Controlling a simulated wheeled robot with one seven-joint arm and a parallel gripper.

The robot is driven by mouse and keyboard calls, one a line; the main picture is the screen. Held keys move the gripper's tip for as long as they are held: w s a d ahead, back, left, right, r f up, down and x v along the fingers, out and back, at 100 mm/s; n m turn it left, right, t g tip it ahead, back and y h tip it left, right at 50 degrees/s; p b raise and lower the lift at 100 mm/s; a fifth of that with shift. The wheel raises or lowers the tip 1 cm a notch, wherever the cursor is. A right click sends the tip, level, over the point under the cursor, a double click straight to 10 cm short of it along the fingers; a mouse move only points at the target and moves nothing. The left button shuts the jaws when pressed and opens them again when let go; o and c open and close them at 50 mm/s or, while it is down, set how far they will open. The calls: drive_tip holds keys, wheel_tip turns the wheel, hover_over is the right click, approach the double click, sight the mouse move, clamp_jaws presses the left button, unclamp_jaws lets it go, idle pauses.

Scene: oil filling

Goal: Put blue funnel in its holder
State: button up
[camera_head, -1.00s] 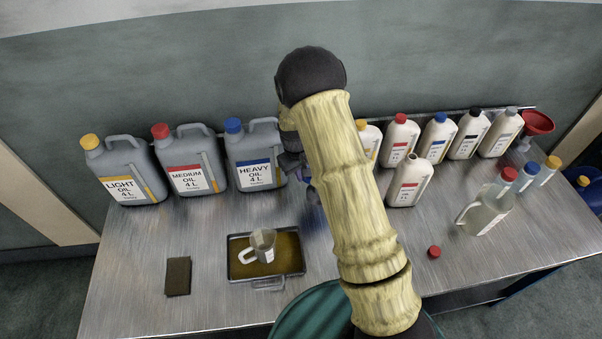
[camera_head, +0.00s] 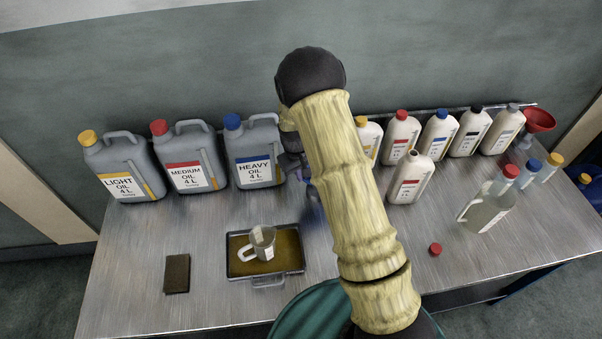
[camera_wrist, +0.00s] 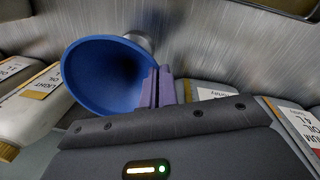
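The blue funnel (camera_wrist: 98,76) fills the upper left of the wrist view, its wide mouth turned towards the camera and its narrow end pointing away. The purple fingers of my gripper (camera_wrist: 158,87) are closed at the funnel's right rim, and it appears held. In the head view my arm covers most of the gripper and funnel. Only a dark blue bit of the funnel (camera_head: 313,212) shows left of the arm, in front of the heavy oil can. I cannot make out the blue funnel's holder.
Large grey light, medium and heavy oil cans (camera_head: 190,165) stand at the back left. Several white bottles (camera_head: 440,135) line the back right, near a red funnel (camera_head: 539,121).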

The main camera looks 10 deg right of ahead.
drive_tip(key=o, duration=0.5)
drive_tip(key=shift+o, duration=0.2)
wheel_tip(320, 180, up, 17)
drive_tip(key=a+b, duration=0.1)
drive_tip(key=b, duration=0.2)
drive_tip(key=shift+s+a+r, duration=0.15)
drive_tip(key=shift+s+a, duration=0.2)
idle(0.3)
drive_tip(key=s+d+f+m+t, duration=0.1)
drive_tip(key=s+d+m, duration=0.1)
drive_tip(key=s, duration=0.8)
drive_tip(key=s+d+m+t+y, duration=0.1)
drive_tip(key=s+d, duration=0.4)
drive_tip(key=s, duration=0.6)
drive_tip(key=shift+s+d+f+m, duration=0.3)
drive_tip(key=shift+f+m, duration=0.1)
drive_tip(key=shift+m, duration=0.3)
